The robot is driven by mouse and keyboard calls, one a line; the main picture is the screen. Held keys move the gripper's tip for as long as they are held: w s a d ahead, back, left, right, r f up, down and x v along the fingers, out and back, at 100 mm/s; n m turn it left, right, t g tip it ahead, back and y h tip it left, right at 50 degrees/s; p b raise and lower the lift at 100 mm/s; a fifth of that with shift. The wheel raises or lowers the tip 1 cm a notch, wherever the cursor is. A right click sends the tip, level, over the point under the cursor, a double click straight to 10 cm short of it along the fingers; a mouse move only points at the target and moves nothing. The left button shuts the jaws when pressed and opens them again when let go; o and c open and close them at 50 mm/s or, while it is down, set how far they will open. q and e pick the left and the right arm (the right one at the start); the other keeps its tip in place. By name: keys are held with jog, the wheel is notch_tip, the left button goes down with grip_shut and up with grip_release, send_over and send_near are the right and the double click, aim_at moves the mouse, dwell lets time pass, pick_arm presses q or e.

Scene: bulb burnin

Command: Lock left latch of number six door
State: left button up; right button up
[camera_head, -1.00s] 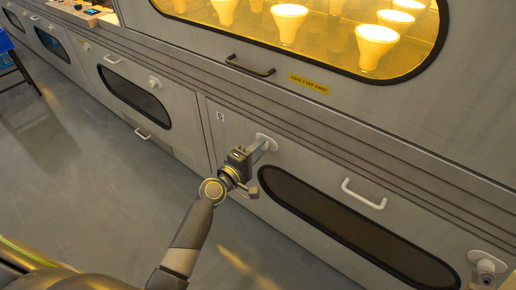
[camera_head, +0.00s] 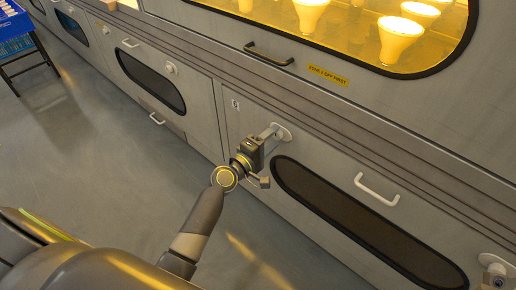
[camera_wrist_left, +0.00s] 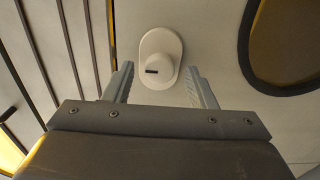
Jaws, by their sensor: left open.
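The left latch (camera_head: 284,131) is a pale round knob on an oval plate, at the upper left of a grey lower door (camera_head: 250,165). A small dark number mark (camera_head: 236,104) on that door is too small to read surely. My left gripper (camera_head: 272,135) is at the latch and partly hides it. In the left wrist view, the latch (camera_wrist_left: 160,48) shows a dark slot on its knob. My open left gripper (camera_wrist_left: 160,72) has one finger on each side of the knob; I cannot tell whether they touch it. My right gripper is out of view.
The door has a dark oval window (camera_head: 350,215), a white handle (camera_head: 378,190) and a right latch (camera_head: 496,268). Above is a lit window with glowing bulbs (camera_head: 401,35) and a dark handle (camera_head: 268,54). The floor (camera_head: 110,150) at left is clear.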

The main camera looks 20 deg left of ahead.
pick_arm(q)
jog(key=b+v, duration=0.1)
jog(key=v, duration=1.6)
